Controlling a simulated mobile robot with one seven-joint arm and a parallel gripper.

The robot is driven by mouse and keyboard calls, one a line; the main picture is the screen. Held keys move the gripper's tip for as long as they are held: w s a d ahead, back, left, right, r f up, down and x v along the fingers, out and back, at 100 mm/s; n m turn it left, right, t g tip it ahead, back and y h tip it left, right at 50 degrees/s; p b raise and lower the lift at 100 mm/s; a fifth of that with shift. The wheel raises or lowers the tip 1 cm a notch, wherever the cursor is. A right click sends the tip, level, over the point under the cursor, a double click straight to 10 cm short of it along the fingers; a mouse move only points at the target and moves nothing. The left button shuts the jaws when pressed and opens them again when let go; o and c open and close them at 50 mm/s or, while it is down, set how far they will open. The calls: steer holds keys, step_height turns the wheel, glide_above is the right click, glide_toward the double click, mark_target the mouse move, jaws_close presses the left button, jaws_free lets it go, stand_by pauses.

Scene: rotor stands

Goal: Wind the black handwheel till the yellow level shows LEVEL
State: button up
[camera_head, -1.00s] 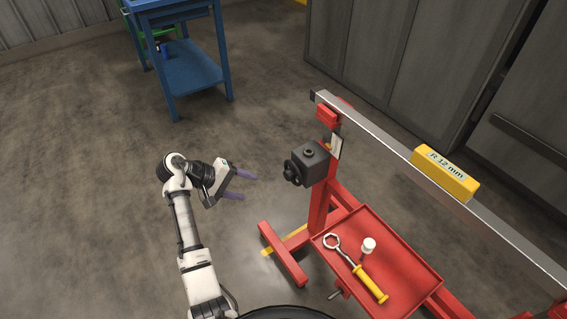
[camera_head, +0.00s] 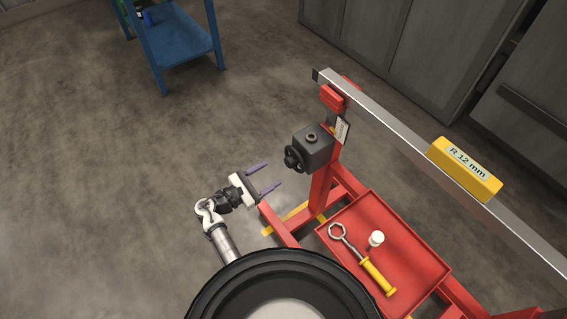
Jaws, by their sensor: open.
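The black handwheel (camera_head: 293,160) sits on the left face of a dark gearbox (camera_head: 313,146) on the red stand. The yellow level (camera_head: 465,169) lies on the long grey beam and its face reads "R 12 mm". My gripper (camera_head: 274,175) is open and empty, with its two purple fingers apart and pointing right. It is to the left of the handwheel and slightly lower in the picture, with a gap between them.
The red stand holds a red tray (camera_head: 428,262) with a yellow-handled ring wrench (camera_head: 375,274) and a white-topped item (camera_head: 376,238). The grey beam (camera_head: 395,130) slopes across the right. A blue table (camera_head: 180,42) stands at the back left. The floor left of the stand is clear.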

mark_target(287, 164)
steer(key=p+x, duration=0.1)
steer(key=x, duration=0.6)
steer(key=shift+a, duration=0.1)
steer(key=c, duration=1)
